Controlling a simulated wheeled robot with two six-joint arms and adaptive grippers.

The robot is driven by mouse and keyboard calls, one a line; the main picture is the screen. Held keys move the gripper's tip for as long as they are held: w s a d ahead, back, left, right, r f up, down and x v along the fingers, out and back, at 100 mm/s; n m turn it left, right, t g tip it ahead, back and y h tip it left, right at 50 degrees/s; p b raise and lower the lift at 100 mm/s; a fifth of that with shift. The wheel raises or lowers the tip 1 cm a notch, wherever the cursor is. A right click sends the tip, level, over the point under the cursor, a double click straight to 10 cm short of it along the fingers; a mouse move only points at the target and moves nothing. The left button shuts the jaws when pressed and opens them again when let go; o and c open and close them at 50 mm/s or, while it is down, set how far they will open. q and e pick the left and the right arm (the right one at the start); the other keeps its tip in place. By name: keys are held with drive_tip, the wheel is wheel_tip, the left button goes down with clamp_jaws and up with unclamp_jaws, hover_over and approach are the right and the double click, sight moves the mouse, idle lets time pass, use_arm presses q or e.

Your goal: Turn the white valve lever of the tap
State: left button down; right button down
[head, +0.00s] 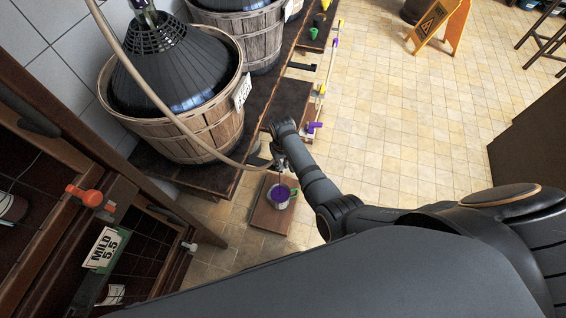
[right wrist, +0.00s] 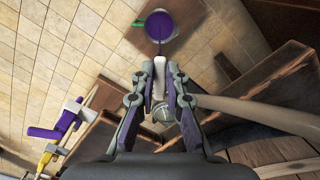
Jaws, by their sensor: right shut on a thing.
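My right gripper (head: 280,168) reaches down beside the bench at the end of the beige hose. In the right wrist view its fingers (right wrist: 159,72) are closed around the white valve lever (right wrist: 159,86), with the grey tap body (right wrist: 162,112) between them. The lever is too small and covered to make out in the head view. Below stands a mug (head: 280,194) with purple inside; the wrist view shows its round purple top (right wrist: 162,27) and green handle. A thin dark purple line runs from near the lever to the mug. My left gripper is not in view.
The mug stands on a low wooden board (head: 268,219). A basketed demijohn (head: 175,135) is on the bench at left, with the hose (head: 150,88) arching over it. Purple and yellow taps (head: 313,126) line the bench's right side. The tiled floor (head: 400,120) is open.

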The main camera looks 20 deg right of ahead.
drive_tip(key=shift+a+r+m+p, duration=0.15)
drive_tip(key=shift+a+m+p, duration=0.2)
drive_tip(key=shift+m+p, duration=0.6)
drive_tip(key=shift+w+a+m+p, duration=0.1)
drive_tip(key=shift+a+m+p, duration=0.15)
drive_tip(key=shift+m, duration=0.75)
drive_tip(key=shift+w+a+m+p, duration=0.1)
drive_tip(key=shift+a+m, duration=0.2)
drive_tip(key=shift+m, duration=0.65)
drive_tip(key=shift+w+a+m+p, duration=0.1)
drive_tip(key=shift+a+m+p, duration=0.15)
drive_tip(key=shift+m, duration=0.75)
drive_tip(key=c, duration=1.4)
unclamp_jaws()
drive_tip(key=shift+o, duration=0.2)
